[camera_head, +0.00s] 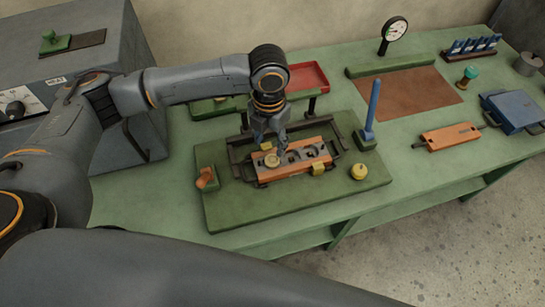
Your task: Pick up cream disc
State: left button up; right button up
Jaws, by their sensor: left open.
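The cream disc (271,161) looks like the small round pale piece at the left end of the orange block (313,162), which has several dark round recesses along its top. The block lies in a dark frame on a green base plate (228,212). My left gripper (275,147) points down just above the disc and the block's left half, with its jaws open. I cannot tell whether a fingertip touches the disc. My right gripper is out of view.
A red tray (307,76) is behind. A dial gauge (395,31) and blue box (514,110) are farther right.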

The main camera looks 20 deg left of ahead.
aim_at(272, 161)
pick_arm(q)
notch_tip(272, 161, down, 2)
jog(key=shift+f, duration=0.1)
jog(key=shift+w+f, duration=0.2)
jog(key=shift+f, duration=0.05)
jog(key=f+p, duration=0.1)
jog(key=f, duration=0.3)
jog(key=shift+d+f+p, duration=0.1)
jog(key=shift+d+p, duration=0.1)
jog(key=shift+p, duration=0.2)
jog(key=shift+f, duration=0.45)
jog(key=c, duration=0.7)
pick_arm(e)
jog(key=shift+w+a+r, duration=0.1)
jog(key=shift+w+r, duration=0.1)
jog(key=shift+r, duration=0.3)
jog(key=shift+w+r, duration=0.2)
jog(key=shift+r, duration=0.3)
